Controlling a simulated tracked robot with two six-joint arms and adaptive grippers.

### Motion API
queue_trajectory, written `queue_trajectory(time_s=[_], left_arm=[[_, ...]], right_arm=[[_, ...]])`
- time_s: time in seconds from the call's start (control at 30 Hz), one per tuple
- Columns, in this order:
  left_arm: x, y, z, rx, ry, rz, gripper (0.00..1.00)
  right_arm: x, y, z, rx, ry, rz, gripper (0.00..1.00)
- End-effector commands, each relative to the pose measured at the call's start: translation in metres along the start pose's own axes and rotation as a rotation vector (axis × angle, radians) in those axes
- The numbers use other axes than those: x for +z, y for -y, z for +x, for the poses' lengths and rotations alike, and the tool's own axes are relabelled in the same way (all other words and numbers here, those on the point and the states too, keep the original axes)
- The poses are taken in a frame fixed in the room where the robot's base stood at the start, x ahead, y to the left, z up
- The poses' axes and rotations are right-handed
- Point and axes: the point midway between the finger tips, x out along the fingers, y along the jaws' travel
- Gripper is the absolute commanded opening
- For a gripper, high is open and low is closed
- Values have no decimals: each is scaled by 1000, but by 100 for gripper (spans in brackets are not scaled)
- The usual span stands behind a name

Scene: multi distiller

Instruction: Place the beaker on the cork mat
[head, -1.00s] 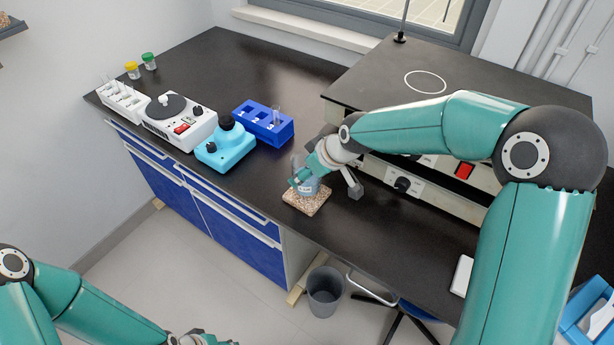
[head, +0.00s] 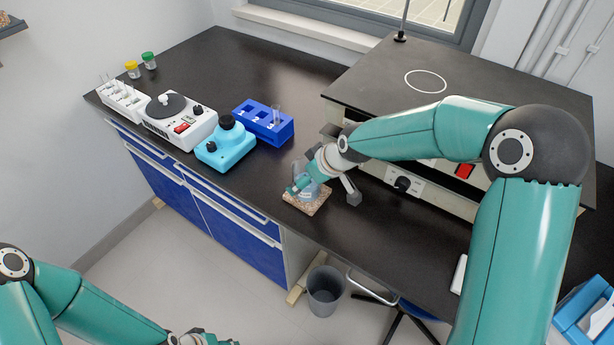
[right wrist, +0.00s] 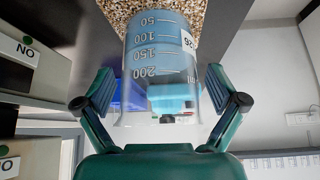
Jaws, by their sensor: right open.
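The clear beaker (head: 300,172), with blue liquid in it, stands on the speckled cork mat (head: 318,207) at the front edge of the black bench. My right gripper (head: 322,188) is at the beaker and partly covers it in the head view. In the right wrist view, the beaker (right wrist: 160,60) has its base on the cork mat (right wrist: 115,10). The fingers of my right gripper (right wrist: 160,92) are spread on both sides of it, with gaps showing. My left gripper (head: 205,338) is at the bottom edge, mostly cut off.
A blue tube rack (head: 263,125), a light-blue device (head: 226,148), a white device with a dark disc (head: 180,122) and a white rack (head: 122,102) stand to the left. A large instrument (head: 440,115) stands behind the right arm. A waste bin (head: 325,290) is on the floor.

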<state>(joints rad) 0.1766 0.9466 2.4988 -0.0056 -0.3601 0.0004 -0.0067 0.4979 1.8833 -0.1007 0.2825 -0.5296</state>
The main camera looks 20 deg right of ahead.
Motion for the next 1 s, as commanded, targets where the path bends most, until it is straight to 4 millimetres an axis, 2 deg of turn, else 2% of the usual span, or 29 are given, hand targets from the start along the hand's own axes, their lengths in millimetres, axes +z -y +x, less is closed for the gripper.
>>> queue_trajectory(time_s=[0.13, 0.27, 0.7, 0.8, 1.0], left_arm=[[0, 0, 0, 0, 0, 0, 40], [0, 0, 2, 0, 0, 0, 40], [0, 2, 7, 0, 0, 0, 40], [0, 2, 7, 0, 0, 0, 40], [0, 2, 7, 0, 0, 0, 40]], right_arm=[[-1, -1, -6, 1, -2, 0, 95], [-1, -1, -22, 3, -4, 0, 95], [0, -1, -104, 3, -3, 1, 95], [0, -1, -115, 2, -2, 1, 95], [0, 0, -122, 1, -1, 1, 95]])
